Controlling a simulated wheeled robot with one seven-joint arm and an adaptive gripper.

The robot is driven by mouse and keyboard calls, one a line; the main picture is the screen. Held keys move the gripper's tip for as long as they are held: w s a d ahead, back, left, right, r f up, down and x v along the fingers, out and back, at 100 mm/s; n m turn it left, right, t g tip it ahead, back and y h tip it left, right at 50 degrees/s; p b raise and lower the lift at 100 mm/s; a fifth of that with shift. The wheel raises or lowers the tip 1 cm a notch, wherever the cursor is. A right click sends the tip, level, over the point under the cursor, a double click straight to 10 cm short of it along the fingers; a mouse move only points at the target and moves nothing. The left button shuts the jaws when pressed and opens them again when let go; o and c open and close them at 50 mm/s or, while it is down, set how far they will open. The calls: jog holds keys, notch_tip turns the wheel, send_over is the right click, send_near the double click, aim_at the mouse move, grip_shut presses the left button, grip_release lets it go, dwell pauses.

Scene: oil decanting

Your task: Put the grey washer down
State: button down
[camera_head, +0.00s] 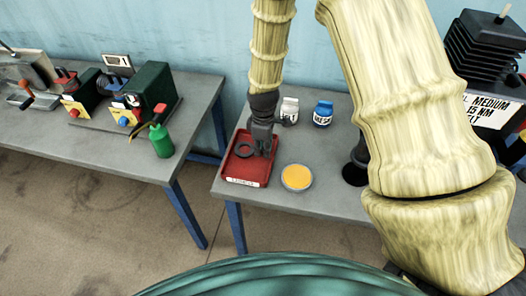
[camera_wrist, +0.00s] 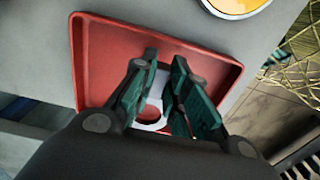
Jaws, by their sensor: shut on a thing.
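The grey washer (camera_wrist: 150,127) is a flat ring between my fingers in the wrist view, with red showing through its hole. My gripper (camera_wrist: 165,64) is shut on it, over the red tray (camera_wrist: 88,60). In the head view my gripper (camera_head: 261,152) points down into the red tray (camera_head: 240,181), and a dark ring (camera_head: 243,150) shows just left of the fingers. I cannot tell whether the washer touches the tray floor. The fingers hide part of the washer.
A round dish of yellow liquid (camera_head: 297,177) stands right of the tray. A white container (camera_head: 290,110) and a blue one (camera_head: 323,114) stand behind. A green bottle (camera_head: 161,141) and machines are on the left table. The front strip of my table is clear.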

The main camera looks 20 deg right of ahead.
jog(key=shift+f+p, duration=0.85)
jog(key=shift+f, duration=0.85)
jog(key=shift+w+f, duration=0.1)
jog(key=c, duration=1.4)
grip_release()
jog(key=shift+r+b, duration=1.9)
jog(key=shift+r, duration=4.2)
